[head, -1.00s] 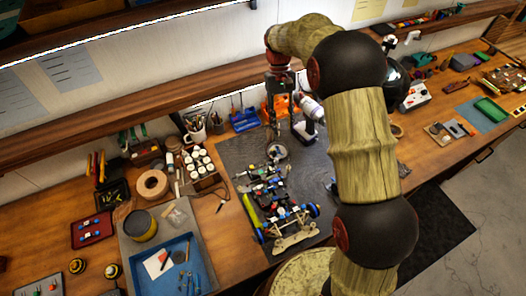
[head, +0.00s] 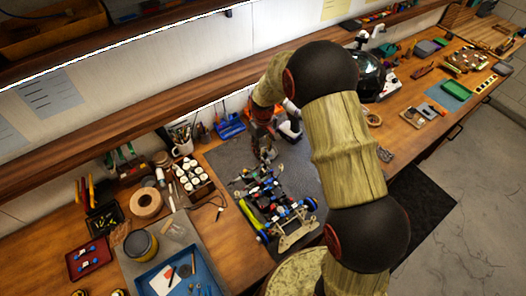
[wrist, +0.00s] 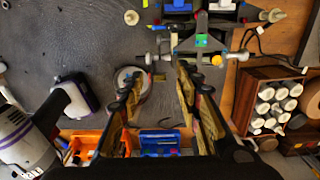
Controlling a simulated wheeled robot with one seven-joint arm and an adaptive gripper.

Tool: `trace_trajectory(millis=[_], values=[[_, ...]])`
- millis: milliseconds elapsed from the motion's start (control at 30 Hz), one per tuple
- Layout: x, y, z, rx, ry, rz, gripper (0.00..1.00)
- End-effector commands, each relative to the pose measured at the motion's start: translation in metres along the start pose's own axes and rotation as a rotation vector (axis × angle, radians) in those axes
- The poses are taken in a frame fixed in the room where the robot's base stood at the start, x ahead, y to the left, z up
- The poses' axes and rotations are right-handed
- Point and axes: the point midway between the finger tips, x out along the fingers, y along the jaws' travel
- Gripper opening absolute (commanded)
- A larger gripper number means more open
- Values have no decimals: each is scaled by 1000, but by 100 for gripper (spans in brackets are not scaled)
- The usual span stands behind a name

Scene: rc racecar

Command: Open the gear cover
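The RC car chassis (head: 280,207) lies on the dark mat (head: 226,160) in the head view, with blue, black and red parts and a light end plate. One end of the chassis (wrist: 202,42) shows at the top of the wrist view, with small green, blue and grey parts. I cannot tell which part is the gear cover. My gripper (wrist: 158,80) is open and empty, its two fingers spread below that end of the chassis in the wrist picture.
A drill (wrist: 28,138) lies left of my gripper in the wrist view. A round dish (wrist: 125,77) sits behind the left finger. An orange bin (wrist: 80,143) and blue bin (wrist: 160,143) stand at the bottom. A wooden rack of white jars (wrist: 262,85) stands right. Bare mat (wrist: 50,35) lies upper left.

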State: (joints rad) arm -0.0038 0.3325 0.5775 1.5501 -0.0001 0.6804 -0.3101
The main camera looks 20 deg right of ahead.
Motion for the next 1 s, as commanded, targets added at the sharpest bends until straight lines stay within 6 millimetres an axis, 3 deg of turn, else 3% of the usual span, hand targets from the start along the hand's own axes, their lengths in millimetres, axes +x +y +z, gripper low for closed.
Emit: trace_trajectory(millis=[200,500,1000], values=[[20,0,0,0,-1,0,34],[23,0,0,0,-1,0,34],[22,0,0,0,-1,0,6]])
